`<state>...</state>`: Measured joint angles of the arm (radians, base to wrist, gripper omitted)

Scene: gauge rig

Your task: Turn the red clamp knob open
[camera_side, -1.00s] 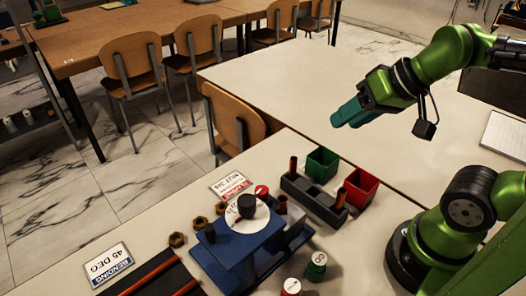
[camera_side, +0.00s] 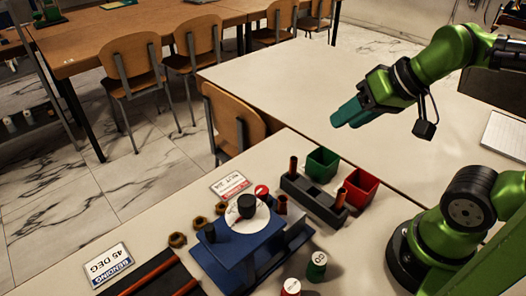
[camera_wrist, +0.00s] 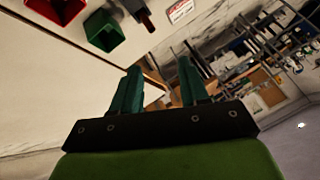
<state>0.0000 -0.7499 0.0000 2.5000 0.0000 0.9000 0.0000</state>
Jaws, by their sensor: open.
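The blue gauge rig (camera_side: 222,252) stands on the near table. On it is a white dial (camera_side: 262,215) with a black knob (camera_side: 246,203) and a red pointer. A small round red knob (camera_side: 262,190), which looks like the clamp knob, sits just behind the dial. Its turn angle is too small to read. My gripper (camera_side: 345,116) with teal fingers hangs in the air above the table, up and right of the rig, well apart from it. In the wrist view my gripper (camera_wrist: 158,68) shows two spread fingers with nothing between them; the red knob is not visible there.
A green bin (camera_side: 322,163) and a red bin (camera_side: 360,187) stand right of the rig beside a dark block (camera_side: 314,198) with brown-red rods. Numbered weights (camera_side: 316,266) stand in front. A "45 DEG" bending sign (camera_side: 108,264) lies left. The table behind is mostly clear.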

